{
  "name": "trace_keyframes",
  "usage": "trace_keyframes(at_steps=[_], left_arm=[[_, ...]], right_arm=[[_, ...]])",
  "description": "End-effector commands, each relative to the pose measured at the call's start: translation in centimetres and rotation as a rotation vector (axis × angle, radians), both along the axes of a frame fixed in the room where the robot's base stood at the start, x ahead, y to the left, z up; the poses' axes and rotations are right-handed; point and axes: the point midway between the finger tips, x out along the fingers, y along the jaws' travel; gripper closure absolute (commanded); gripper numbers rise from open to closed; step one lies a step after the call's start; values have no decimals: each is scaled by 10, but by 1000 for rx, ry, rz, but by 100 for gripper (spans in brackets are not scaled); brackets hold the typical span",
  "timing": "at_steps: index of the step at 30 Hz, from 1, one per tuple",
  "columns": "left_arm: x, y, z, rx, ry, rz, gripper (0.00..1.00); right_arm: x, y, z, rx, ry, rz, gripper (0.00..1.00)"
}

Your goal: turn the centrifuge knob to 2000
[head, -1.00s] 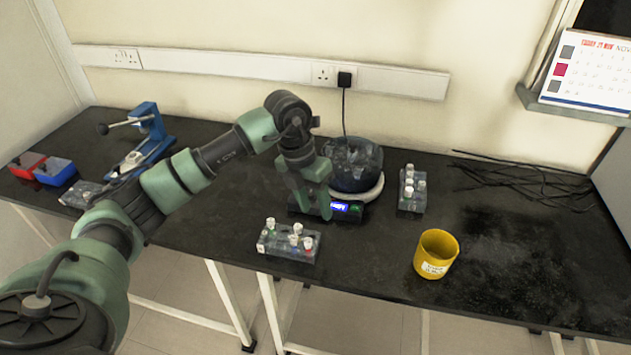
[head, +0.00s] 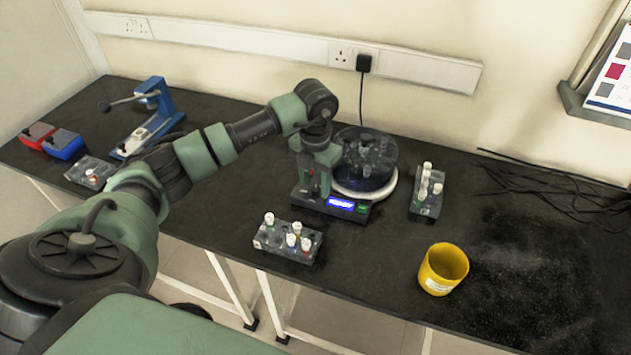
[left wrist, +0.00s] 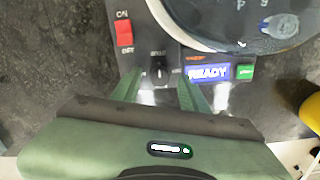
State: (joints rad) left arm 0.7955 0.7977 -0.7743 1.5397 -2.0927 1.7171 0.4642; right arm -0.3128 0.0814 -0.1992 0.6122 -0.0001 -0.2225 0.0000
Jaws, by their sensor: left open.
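The centrifuge (head: 378,193) stands on the black bench with a clear round bowl and a white rim. Its lit blue display (left wrist: 208,73) reads READY in the left wrist view, with a green button (left wrist: 245,72) to its right. The dark knob (left wrist: 160,71) is left of the display, with a light pointer mark; its small scale print is unreadable. My left gripper (left wrist: 160,88) is open, its two green fingers on either side of the knob; I cannot tell whether they touch it. In the head view the left gripper (head: 312,188) hides the knob. My right gripper is not in view.
A red switch (left wrist: 124,33) is left of the knob. Tube racks stand in front (head: 285,243) and right (head: 427,193) of the centrifuge. A yellow cup (head: 442,270) is at front right, cables (head: 540,185) lie behind it. A blue press (head: 150,120) stands at left.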

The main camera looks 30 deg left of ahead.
Motion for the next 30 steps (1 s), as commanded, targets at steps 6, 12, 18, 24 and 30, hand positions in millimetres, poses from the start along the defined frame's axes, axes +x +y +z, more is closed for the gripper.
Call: trace_keyframes(at_steps=[6,12,18,24,30], left_arm=[[0,0,-8,1,-1,0,56],[0,0,-8,0,-1,0,67],[0,0,-8,0,-1,0,100],[0,0,-8,0,-1,13,100],[0,0,-7,0,-2,83,100]], right_arm=[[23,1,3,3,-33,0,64],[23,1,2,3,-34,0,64],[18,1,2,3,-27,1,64],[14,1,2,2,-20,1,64],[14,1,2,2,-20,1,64]])
